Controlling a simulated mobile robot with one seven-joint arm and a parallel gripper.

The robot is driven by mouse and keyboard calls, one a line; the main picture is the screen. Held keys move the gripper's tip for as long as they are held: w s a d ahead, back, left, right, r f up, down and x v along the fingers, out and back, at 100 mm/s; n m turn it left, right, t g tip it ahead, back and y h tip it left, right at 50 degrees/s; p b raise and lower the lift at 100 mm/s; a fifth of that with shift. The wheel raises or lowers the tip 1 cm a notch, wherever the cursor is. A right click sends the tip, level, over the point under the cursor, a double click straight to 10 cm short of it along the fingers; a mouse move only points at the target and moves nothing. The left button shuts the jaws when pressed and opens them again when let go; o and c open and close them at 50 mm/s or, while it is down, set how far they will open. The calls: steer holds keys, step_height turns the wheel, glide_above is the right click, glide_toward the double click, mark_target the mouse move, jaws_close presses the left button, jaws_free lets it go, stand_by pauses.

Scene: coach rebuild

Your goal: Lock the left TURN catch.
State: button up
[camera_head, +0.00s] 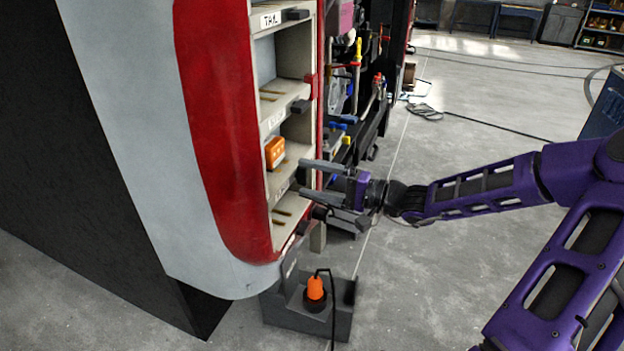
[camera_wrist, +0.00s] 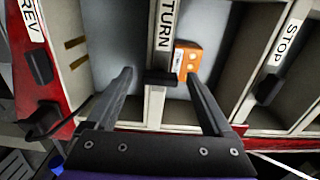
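The TURN catch (camera_wrist: 160,77) is a small black bar on the pale divider under the TURN label (camera_wrist: 165,25) in the wrist view. It lies crosswise to the divider. My gripper (camera_wrist: 159,76) is open, with one finger on each side of the catch and a gap to both. In the head view my gripper (camera_head: 304,179) points at the coach's open compartments, and I cannot make out the TURN catch there. An orange lamp (camera_wrist: 187,60) sits in the compartment right of the catch; it also shows in the head view (camera_head: 275,152).
The REV catch (camera_wrist: 40,66) and STOP catch (camera_wrist: 268,88) flank my gripper, both roughly along their dividers. A grey box (camera_head: 285,313) with an orange-topped plug (camera_head: 315,289) and cable stands on the floor below. The floor to the right is mostly clear.

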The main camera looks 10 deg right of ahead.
steer(key=p+v, duration=0.1)
steer(key=v, duration=1.6)
steer(key=shift+d, duration=0.15)
steer(key=shift+s, duration=0.1)
